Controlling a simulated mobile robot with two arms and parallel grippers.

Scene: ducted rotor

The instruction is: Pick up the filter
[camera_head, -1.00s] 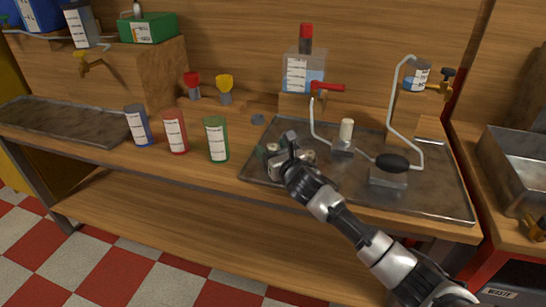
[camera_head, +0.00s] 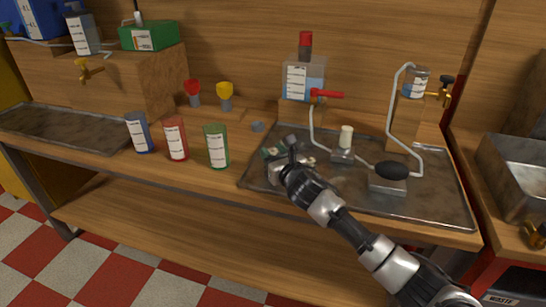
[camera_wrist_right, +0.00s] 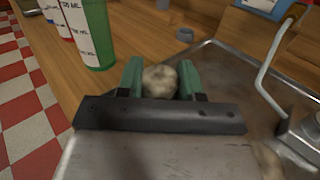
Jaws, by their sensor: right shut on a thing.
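A round, mottled beige piece, which I take to be the filter (camera_wrist_right: 160,82), sits between the green fingers of my right gripper (camera_wrist_right: 159,80) in the right wrist view. The fingers touch it on both sides. In the head view my right gripper (camera_head: 273,152) is over the left part of the metal tray (camera_head: 330,195), and its own wrist and fingers mostly hide the held piece. I cannot tell whether the piece is clear of the tray. My left gripper is not in view.
A green-labelled cylinder (camera_head: 216,147), a red one (camera_head: 175,139) and a blue one (camera_head: 139,132) stand left of the gripper. A small grey piece (camera_head: 257,126) lies behind it. A stand with a white cylinder (camera_head: 346,137) and bent tubes are to the right.

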